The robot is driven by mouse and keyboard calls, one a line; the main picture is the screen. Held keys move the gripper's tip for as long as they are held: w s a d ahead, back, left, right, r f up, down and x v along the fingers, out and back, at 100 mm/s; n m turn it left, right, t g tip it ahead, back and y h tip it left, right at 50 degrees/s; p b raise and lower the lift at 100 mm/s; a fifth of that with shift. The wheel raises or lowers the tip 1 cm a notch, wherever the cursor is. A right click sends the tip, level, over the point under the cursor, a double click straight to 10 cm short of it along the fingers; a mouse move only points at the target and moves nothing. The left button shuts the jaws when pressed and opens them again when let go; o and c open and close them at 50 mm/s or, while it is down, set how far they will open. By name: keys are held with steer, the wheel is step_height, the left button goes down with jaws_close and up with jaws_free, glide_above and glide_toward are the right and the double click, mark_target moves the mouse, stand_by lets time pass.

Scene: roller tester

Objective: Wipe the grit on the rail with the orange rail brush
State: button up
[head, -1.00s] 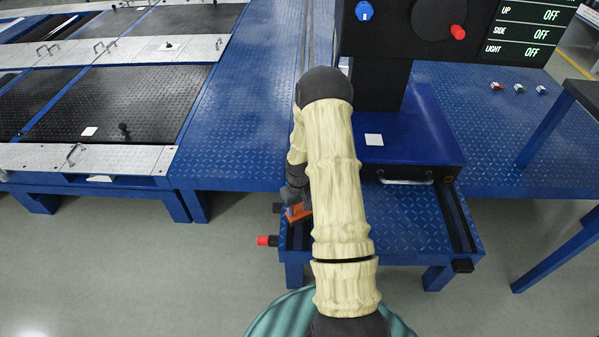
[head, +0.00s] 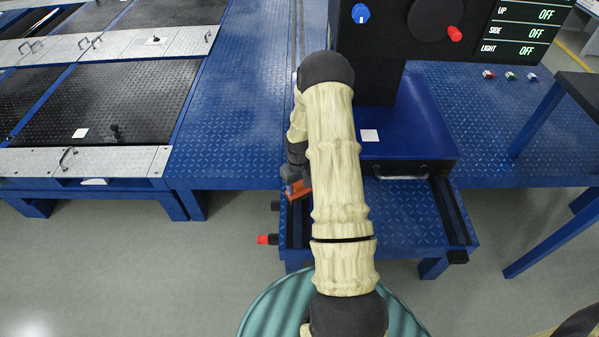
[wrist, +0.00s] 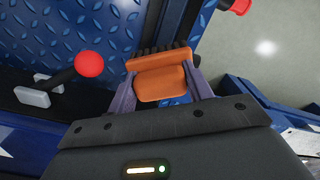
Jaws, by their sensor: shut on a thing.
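The orange rail brush (wrist: 162,80) is between the two fingers of my gripper (wrist: 163,97) in the wrist view, and the gripper is shut on it. Its dark bristles point away from the palm. In the head view the brush (head: 298,190) shows as a small orange block beside my arm, above the left side of the blue stand. My gripper (head: 294,178) is partly hidden behind the arm there. I cannot make out grit in either view.
A red ball-topped lever (wrist: 89,64) stands left of the brush in the wrist view. A red-tipped knob (head: 264,240) sticks out from the stand's left front. A blue box with a handle (head: 400,172) sits on the stand. Open floor lies in front.

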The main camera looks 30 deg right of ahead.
steer(key=shift+a+r+p, duration=0.15)
steer(key=shift+r+p, duration=1.35)
steer(key=shift+r, duration=0.65)
steer(key=a+r, duration=0.4)
steer(key=a, duration=0.4)
steer(key=a+r, duration=0.5)
steer(key=a, duration=0.4)
steer(key=shift+w+a+r, duration=0.15)
steer(key=shift+a+r, duration=0.05)
steer(key=shift+a, duration=0.05)
